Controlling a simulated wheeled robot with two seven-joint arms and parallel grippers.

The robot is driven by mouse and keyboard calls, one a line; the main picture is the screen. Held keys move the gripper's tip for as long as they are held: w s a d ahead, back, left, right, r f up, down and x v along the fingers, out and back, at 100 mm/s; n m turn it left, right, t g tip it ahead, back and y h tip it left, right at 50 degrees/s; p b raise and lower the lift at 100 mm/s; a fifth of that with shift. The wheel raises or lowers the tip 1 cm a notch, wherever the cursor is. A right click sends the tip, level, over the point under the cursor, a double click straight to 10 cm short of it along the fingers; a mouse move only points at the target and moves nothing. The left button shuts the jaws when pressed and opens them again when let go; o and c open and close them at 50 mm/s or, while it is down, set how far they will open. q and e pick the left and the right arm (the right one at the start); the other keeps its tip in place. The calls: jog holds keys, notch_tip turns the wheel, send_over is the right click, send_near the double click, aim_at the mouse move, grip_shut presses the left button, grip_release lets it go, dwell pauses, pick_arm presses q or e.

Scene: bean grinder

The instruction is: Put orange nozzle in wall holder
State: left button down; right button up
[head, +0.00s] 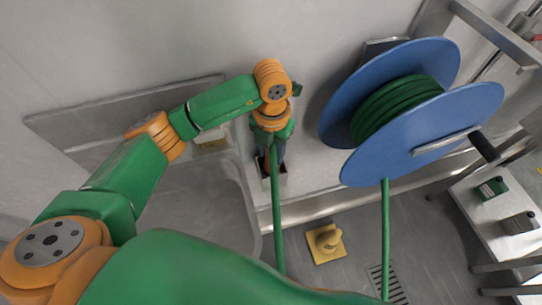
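My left gripper (272,163) points down beside the wall, at the end of the green and orange arm that comes in from the left. The wall holder (281,180), a small pale open box, sits at the wall right at the gripper tip. A little orange of the nozzle (268,160) seems to show between the dark fingers and the holder. A green hose (278,220) hangs down from this spot. The wrist hides most of the nozzle and fingers, so I cannot tell whether they are closed or how deep the nozzle sits. My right gripper is out of view.
A blue hose reel (420,137) with green hose wound on it is mounted on the wall to the right. A metal sink (200,195) lies left of the holder. A yellow floor piece (326,243) stands below, and a white cart (480,205) with small boxes is at right.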

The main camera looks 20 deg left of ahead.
aim_at(271, 161)
pick_arm(q)
notch_tip(271, 161, down, 3)
jog(key=shift+f+p, duration=0.15)
jog(key=shift+p, duration=0.55)
jog(key=shift+w+a+f, duration=0.1)
jog(key=shift+w+f, duration=0.05)
jog(key=shift+f, duration=0.4)
jog(key=c, duration=0.8)
grip_release()
jog(key=shift+o, duration=0.2)
